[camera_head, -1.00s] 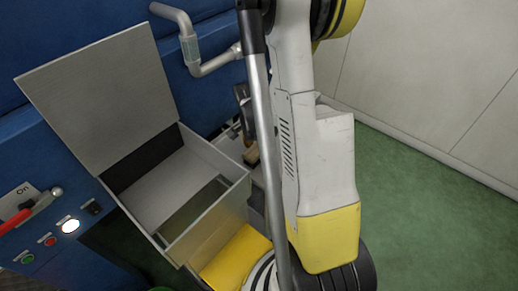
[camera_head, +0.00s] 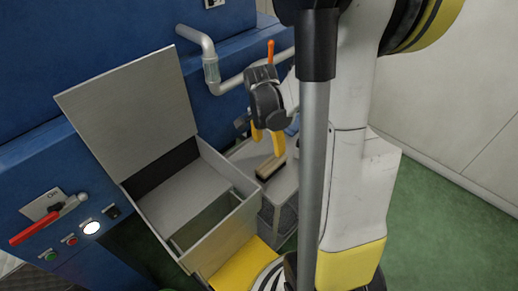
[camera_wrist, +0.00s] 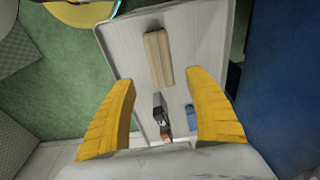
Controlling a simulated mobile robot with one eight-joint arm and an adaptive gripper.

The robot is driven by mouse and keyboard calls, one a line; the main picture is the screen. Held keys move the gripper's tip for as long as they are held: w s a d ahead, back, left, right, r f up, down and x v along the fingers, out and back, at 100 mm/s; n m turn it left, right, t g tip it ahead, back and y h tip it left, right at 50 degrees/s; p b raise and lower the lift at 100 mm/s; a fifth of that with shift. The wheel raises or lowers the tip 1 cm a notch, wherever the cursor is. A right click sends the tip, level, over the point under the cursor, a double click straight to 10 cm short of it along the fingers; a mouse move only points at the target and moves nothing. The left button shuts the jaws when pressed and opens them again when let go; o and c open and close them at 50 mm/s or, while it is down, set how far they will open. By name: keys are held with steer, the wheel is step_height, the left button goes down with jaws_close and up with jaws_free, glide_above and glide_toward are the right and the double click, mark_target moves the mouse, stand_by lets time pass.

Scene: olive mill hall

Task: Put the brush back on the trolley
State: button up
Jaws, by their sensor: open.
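The brush (camera_head: 270,168), a wooden block with a dark underside, rests on the pale grey top of the trolley (camera_head: 284,188) beside the open metal box. In the wrist view the brush (camera_wrist: 158,59) lies lengthwise on the trolley top (camera_wrist: 198,40), ahead of my fingertips. My gripper (camera_head: 265,146) is just above the brush with its yellow fingers apart. The wrist view shows the gripper (camera_wrist: 162,80) empty, with the fingers either side of the near end of the brush and not visibly touching it. My arm hides part of the trolley in the head view.
A dark-and-grey object (camera_wrist: 160,110) and a blue item (camera_wrist: 191,115) are also on the trolley. The open-lidded metal box (camera_head: 205,225) stands left of it. The blue machine (camera_head: 110,40) with its grey pipe (camera_head: 208,65) is behind. Green floor is clear at right.

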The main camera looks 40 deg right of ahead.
steer(key=s+a+r+n+t, duration=0.1)
steer(key=a+r+n+t, duration=0.1)
steer(key=a+r+n, duration=0.3)
steer(key=s+a+r+n+t+y, duration=0.1)
steer(key=a+r+n, duration=0.4)
steer(key=a, duration=0.5)
steer(key=s+a+r+n+t, duration=0.2)
steer(key=a+r+n+t, duration=0.2)
steer(key=a+n, duration=0.3)
steer(key=shift+s+a+r+y, duration=0.4)
steer(key=shift+a+r, duration=0.15)
steer(key=shift+a, duration=0.25)
